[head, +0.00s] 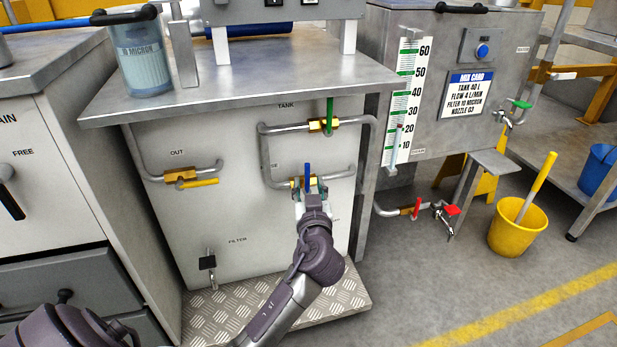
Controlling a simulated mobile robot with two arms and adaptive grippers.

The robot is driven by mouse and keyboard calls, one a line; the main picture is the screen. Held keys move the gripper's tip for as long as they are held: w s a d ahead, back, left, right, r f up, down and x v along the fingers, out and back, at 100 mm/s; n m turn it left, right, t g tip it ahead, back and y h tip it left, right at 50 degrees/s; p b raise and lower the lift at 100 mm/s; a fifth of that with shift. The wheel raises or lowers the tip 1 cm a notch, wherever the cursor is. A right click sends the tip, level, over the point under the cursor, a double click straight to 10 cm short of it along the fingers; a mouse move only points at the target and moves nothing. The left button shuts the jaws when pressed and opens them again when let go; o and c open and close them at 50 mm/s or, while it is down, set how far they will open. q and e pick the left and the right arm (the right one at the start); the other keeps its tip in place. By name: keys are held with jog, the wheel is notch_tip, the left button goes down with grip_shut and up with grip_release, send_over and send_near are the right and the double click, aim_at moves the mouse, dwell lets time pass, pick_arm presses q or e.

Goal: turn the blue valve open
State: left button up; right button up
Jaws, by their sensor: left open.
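The blue valve handle (307,172) stands upright, across a roughly horizontal grey pipe with a brass body, on the lower pipe run of the cabinet front. My left gripper (311,191) is open at this valve, with its fingers just below and around the lower part of the handle. Whether the fingers touch the handle I cannot tell. The gripper hides part of the brass body and the label near it. My right gripper is not in view.
A green-handled valve (329,122) sits above on the same pipework, and a yellow-handled valve (190,179) is to the left. The metal worktop (240,75) overhangs the pipes. A red-handled valve (416,208) and yellow bucket (517,226) are to the right.

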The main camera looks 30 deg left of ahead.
aim_at(308, 175)
pick_arm(q)
jog(key=b+x, duration=0.1)
jog(key=x, duration=0.4)
grip_shut()
dwell(0.3)
